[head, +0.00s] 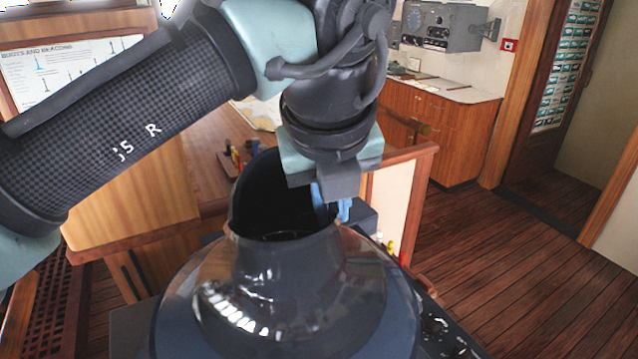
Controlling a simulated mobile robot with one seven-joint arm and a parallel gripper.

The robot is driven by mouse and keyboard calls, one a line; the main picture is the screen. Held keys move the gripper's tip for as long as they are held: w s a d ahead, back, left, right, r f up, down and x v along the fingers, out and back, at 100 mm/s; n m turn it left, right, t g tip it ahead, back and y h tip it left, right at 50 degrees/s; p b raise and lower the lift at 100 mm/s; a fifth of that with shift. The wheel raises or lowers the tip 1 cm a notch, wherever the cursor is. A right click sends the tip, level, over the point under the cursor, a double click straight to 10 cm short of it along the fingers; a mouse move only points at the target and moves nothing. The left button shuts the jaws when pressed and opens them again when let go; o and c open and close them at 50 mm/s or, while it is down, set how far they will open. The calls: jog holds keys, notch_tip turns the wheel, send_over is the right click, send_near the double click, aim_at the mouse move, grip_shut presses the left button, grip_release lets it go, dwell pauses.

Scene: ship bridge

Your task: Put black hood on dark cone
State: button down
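The black hood (248,200) stands in the middle of the head view, its dark hollow opening facing me. Its lower edge meets the neck of the dark cone (300,290), a glossy flared body with a clear-looking rounded shell, in the lower foreground. I cannot tell whether the hood is seated on it or just above it. My gripper (332,205) points down at the hood's right side. One blue fingertip shows against the opening and the other just to the right. The hood's right edge is partly hidden by the gripper, so its hold is unclear.
A wooden console (150,200) with small coloured items (238,160) stands behind at left. A wooden cabinet (450,130) with a grey instrument (440,27) above is at the back right. Black equipment (440,330) lies right of the cone. The plank floor (510,260) at right is clear.

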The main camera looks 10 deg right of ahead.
jog(key=c, duration=0.9)
grip_release()
jog(key=shift+f, duration=0.1)
jog(key=b+v, duration=0.1)
jog(key=v, duration=1.1)
